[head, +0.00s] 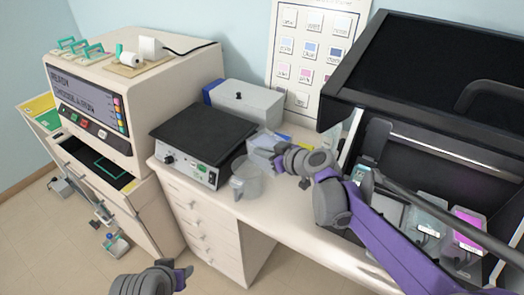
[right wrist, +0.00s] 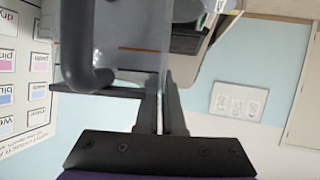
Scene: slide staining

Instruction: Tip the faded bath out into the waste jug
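The faded bath (head: 267,147) is a pale, see-through box in the head view, partly hidden by my right gripper (head: 272,153) and hard to tell from the things behind it. That gripper is held above the counter, beside and above the clear waste jug (head: 246,179), which stands upright by the counter's front edge. In the right wrist view the fingers (right wrist: 164,100) are close together around a thin part of a grey, translucent vessel (right wrist: 135,32). The bath's contents cannot be made out. My left gripper (head: 180,275) is low at the bottom edge, away from the objects; its fingertips are unclear.
A black-topped instrument (head: 205,135) stands left of the jug. A grey lidded box (head: 245,103) is behind it. At the right, a dark hood (head: 440,85) covers several baths, one of them magenta (head: 467,222). A stainer (head: 130,110) stands at the left.

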